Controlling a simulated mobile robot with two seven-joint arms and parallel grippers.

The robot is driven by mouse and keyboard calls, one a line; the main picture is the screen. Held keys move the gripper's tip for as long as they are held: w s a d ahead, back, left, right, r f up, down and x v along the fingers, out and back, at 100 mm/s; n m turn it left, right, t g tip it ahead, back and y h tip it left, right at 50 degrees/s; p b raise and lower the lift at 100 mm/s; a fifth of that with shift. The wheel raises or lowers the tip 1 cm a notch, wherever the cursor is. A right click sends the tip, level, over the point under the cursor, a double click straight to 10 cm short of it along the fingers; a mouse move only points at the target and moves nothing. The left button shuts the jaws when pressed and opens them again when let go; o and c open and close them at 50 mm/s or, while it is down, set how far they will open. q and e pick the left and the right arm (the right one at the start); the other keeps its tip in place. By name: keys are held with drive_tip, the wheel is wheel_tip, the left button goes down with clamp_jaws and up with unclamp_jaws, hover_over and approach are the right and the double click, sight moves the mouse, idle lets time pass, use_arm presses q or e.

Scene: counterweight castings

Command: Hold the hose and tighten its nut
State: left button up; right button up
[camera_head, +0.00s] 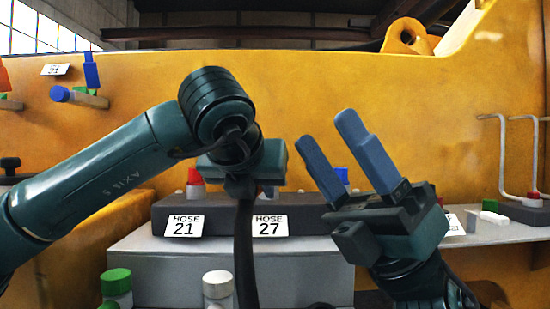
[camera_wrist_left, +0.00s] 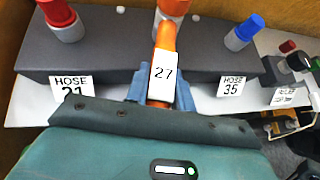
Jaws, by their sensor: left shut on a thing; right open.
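An orange hose (camera_wrist_left: 165,36) with a white tag "27" (camera_wrist_left: 162,75) runs up to an orange and white fitting (camera_wrist_left: 173,8) at the block in the left wrist view. My left gripper (camera_wrist_left: 161,84) is shut on this hose, with blue fingers on both sides of it.
A dark block (camera_head: 340,218) on a grey shelf (camera_head: 140,240) carries plates "HOSE 21" (camera_head: 184,225) and "HOSE 27" (camera_head: 270,225). Red (camera_wrist_left: 57,12) and blue (camera_wrist_left: 248,26) fittings flank the hose. Bent white pipes (camera_head: 503,150) stand at right; a green-capped fitting (camera_head: 116,282) is front left.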

drive_tip(key=w+a+r+n+g+h, duration=0.35)
drive_tip(key=a+r+n+h, duration=0.5)
drive_tip(key=r+n, duration=0.3)
drive_tip(key=w+d+f+m+t+h, duration=0.3)
drive_tip(key=w+d+f+m+h, duration=0.15)
drive_tip(key=w+d, duration=0.35)
drive_tip(key=w+d+f+m+t+h, duration=0.35)
drive_tip(key=w+d+m, duration=0.2)
drive_tip(key=w, duration=0.55)
drive_tip(key=shift+n, duration=0.25)
drive_tip(key=x, duration=0.7)
drive_tip(key=f+x, duration=0.1)
drive_tip(key=x, duration=0.3)
drive_tip(key=shift+s+a+f, duration=0.15)
drive_tip(key=shift+c, duration=0.5)
drive_tip(key=shift+h, duration=0.25)
drive_tip(key=c, duration=0.9)
